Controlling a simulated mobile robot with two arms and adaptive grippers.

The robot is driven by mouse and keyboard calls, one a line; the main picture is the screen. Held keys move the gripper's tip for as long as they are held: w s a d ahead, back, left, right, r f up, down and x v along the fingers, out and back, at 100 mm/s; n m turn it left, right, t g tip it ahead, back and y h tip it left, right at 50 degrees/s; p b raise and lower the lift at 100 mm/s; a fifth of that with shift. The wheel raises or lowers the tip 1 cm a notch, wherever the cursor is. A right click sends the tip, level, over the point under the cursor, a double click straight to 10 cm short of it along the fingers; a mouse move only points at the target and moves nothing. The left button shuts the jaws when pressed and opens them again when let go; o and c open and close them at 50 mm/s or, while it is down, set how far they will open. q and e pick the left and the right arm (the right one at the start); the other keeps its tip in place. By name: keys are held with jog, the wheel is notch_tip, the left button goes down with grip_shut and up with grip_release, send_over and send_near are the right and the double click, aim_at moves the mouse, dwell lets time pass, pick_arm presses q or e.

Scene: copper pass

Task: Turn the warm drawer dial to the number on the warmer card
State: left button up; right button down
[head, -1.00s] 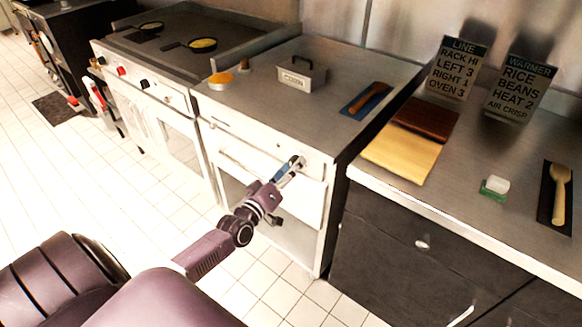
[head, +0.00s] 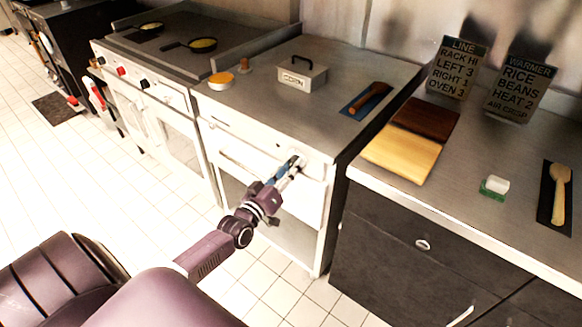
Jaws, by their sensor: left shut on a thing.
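The warmer card (head: 519,88) stands at the back of the right counter and reads "WARMER, RICE, BEANS, HEAT 2, AIR CRISP". The warm drawer (head: 258,170) is the white front of the middle unit. Its dial sits near the drawer's upper right corner, mostly hidden by my left gripper (head: 296,166). The left gripper is shut on the dial, reaching in from the lower left. The number the dial points to cannot be read. My right gripper is not in view.
A line card (head: 457,68) stands left of the warmer card. A box marked "CORN" (head: 302,74) and a dark-handled tool on a blue mat (head: 367,101) lie on the unit's top. Cutting boards (head: 402,153), a sponge (head: 494,187) and a wooden spoon (head: 560,193) lie on the right counter.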

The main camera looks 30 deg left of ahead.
pick_arm(q)
jog(key=shift+a+f+m+t+h+b, duration=0.15)
jog(key=shift+m+h+b, duration=0.2)
jog(key=shift+m, duration=2.85)
jog(key=shift+d+m+t+h+b, duration=0.15)
jog(key=shift+m+h+b, duration=0.25)
jog(key=shift+m, duration=2.8)
jog(key=shift+a+f+m+t+h+b, duration=0.1)
jog(key=shift+a+m+t+h+b, duration=0.2)
jog(key=shift+m, duration=2.9)
jog(key=shift+d+h, duration=0.15)
jog(key=shift+h, duration=0.1)
jog(key=o, duration=1.2)
jog(key=shift+r, duration=0.1)
jog(key=shift+c, duration=0.2)
jog(key=shift+s, duration=0.1)
jog(key=s+a+f, duration=0.1)
jog(key=s, duration=1)
jog(key=shift+s+f, duration=0.15)
jog(key=shift+s, duration=0.2)
